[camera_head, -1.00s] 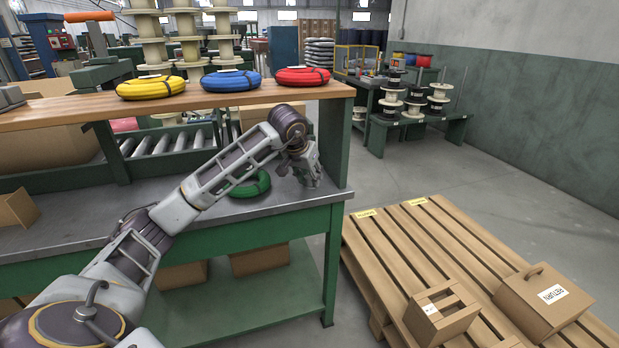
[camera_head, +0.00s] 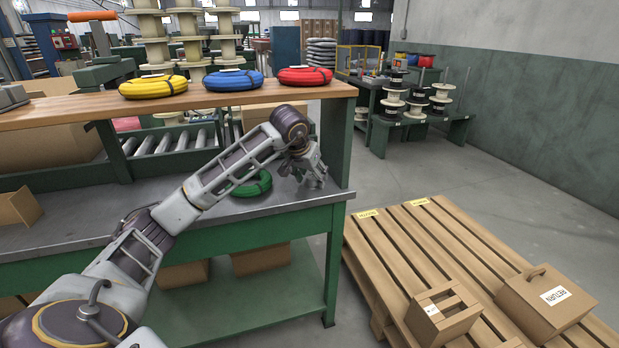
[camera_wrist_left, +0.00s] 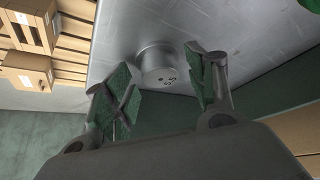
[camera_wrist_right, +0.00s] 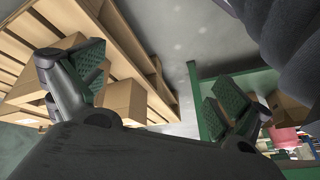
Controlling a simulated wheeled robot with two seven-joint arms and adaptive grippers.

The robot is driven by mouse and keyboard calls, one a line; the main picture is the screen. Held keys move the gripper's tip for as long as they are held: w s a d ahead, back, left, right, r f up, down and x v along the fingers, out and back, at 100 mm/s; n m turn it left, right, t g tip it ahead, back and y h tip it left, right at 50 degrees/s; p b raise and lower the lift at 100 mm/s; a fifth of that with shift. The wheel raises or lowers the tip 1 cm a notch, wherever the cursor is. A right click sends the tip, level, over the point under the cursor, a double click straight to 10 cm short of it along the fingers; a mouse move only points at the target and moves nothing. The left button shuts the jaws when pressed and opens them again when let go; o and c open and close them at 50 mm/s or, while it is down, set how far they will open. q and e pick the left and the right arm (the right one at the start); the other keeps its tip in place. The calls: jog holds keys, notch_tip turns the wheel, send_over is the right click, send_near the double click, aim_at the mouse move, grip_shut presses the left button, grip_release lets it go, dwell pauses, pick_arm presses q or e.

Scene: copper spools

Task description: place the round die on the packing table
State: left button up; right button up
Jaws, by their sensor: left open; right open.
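The round die (camera_wrist_left: 158,68) is a short grey metal cylinder with small holes in its end face. It stands on the grey metal top (camera_wrist_left: 130,30) of the green table, close to its edge, in the left wrist view. My left gripper (camera_wrist_left: 160,78) is open, with its green-padded fingers on either side of the die in the picture; I cannot tell whether they touch it. In the head view my left gripper (camera_head: 311,172) is low over the right end of the tabletop (camera_head: 90,222), and I cannot make out the die there. My right gripper (camera_wrist_right: 155,95) is open and empty.
A green coil (camera_head: 252,184) lies left of my left gripper. A wooden shelf (camera_head: 60,112) with yellow, blue and red coils and an upright panel (camera_head: 336,140) bound the space. A pallet (camera_head: 405,250) with a crate and a RETURN box (camera_head: 545,300) stands right.

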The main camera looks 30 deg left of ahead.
aim_at(308, 188)
pick_arm(q)
jog(key=shift+r, duration=0.2)
jog(key=shift+s+r+p, duration=0.2)
jog(key=shift+r+p, duration=0.1)
jog(key=shift+r, duration=0.1)
jog(key=shift+s, duration=0.5)
jog(key=shift+s+r, duration=0.1)
jog(key=shift+s, duration=0.2)
jog(key=shift+s+d+p, duration=0.1)
jog(key=shift+s+p, duration=0.2)
jog(key=shift+s, duration=0.95)
jog(key=shift+s+d, duration=0.15)
jog(key=shift+s, duration=1.55)
jog(key=s, duration=0.4)
jog(key=shift+s+d, duration=0.25)
jog(key=shift+s, duration=0.05)
pick_arm(e)
jog(key=r, duration=0.1)
jog(key=d+r, duration=0.1)
jog(key=shift+s+r+h, duration=0.2)
jog(key=shift+r+h, duration=0.1)
jog(key=shift+r, duration=0.1)
